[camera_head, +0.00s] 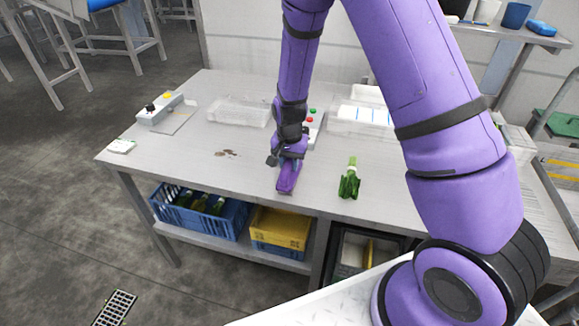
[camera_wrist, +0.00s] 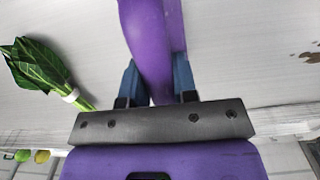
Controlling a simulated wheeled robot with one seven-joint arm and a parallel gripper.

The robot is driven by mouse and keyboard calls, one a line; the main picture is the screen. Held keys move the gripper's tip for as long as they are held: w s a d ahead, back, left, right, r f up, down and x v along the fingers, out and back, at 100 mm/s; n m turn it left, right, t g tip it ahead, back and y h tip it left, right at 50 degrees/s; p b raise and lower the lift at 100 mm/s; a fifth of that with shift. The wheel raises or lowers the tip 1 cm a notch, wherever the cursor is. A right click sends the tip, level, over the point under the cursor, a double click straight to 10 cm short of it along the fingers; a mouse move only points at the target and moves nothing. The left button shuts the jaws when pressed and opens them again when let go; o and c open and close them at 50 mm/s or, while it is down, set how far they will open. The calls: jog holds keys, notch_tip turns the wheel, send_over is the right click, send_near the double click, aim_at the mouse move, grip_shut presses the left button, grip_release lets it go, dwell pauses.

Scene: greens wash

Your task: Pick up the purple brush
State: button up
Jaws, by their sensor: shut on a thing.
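The purple brush (camera_head: 288,178) is at my gripper near the front edge of the grey table (camera_head: 225,173). In the wrist view the brush (camera_wrist: 150,45) runs up between the two blue fingers of my gripper (camera_wrist: 160,85). The fingers are shut on it, one on each side. In the head view my gripper (camera_head: 291,157) points down at the brush, and I cannot tell whether the brush still touches the table. The brush's end runs out of the top of the wrist view.
A bunch of greens (camera_head: 349,182) lies to the right of the brush; it also shows in the wrist view (camera_wrist: 38,66). A clear tray (camera_head: 240,112) and a control box (camera_head: 160,110) stand at the back left. Brown spots (camera_head: 225,153) mark the tabletop. Blue (camera_head: 222,228) and yellow (camera_head: 281,228) crates sit below.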

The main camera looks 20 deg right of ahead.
jog(key=shift+r, duration=0.1)
jog(key=shift+r, duration=0.6)
notch_tip(320, 180, up, 2)
jog(key=shift+r, duration=0.1)
jog(key=s+d+r, duration=0.1)
jog(key=s+d, duration=0.2)
jog(key=s, duration=1.2)
jog(key=shift+s+r, duration=0.2)
jog(key=shift+s, duration=0.15)
